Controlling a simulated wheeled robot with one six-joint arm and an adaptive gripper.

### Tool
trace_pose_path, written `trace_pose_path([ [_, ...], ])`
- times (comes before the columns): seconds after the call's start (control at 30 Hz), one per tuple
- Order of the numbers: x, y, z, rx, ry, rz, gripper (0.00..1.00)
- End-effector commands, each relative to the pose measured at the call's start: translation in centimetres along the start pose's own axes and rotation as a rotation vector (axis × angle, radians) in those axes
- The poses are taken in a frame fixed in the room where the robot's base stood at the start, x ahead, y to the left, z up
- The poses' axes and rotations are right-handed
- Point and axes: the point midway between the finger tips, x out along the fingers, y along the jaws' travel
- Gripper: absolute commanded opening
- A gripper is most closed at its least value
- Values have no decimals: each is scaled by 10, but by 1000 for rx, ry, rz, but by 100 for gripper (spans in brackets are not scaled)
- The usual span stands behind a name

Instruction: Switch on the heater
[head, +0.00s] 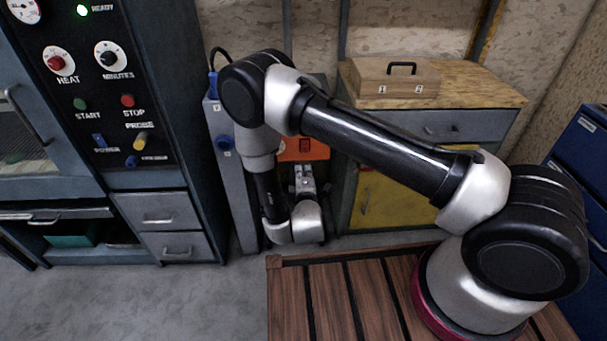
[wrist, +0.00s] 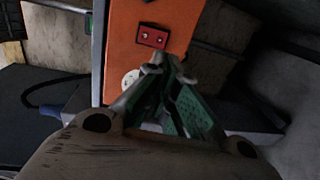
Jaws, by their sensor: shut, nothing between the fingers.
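The heater is an orange panel (head: 290,150) on a box between the dark oven cabinet and the wooden-topped cupboard, partly hidden by my arm. A red rocker switch (head: 304,146) sits on it. In the wrist view the orange face (wrist: 185,22) fills the top middle, with the red switch (wrist: 152,37) on it. My gripper (head: 304,172) points at the panel just below the switch. In the wrist view my gripper (wrist: 165,62) is shut and empty, its tips close below the switch. I cannot tell whether they touch the panel.
The oven control panel (head: 110,70) with knobs and buttons stands at the left. A wooden box (head: 395,78) with a black handle rests on the cupboard (head: 480,88). A blue drawer unit (head: 585,150) stands at the right. Grey floor (head: 150,300) is clear at the front left.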

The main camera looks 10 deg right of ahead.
Motion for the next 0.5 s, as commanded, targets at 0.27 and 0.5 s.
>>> trace_pose_path([
  [0.27,60,1,2,2,-3,2,0],
  [0.5,91,0,1,2,-1,-1,0],
])
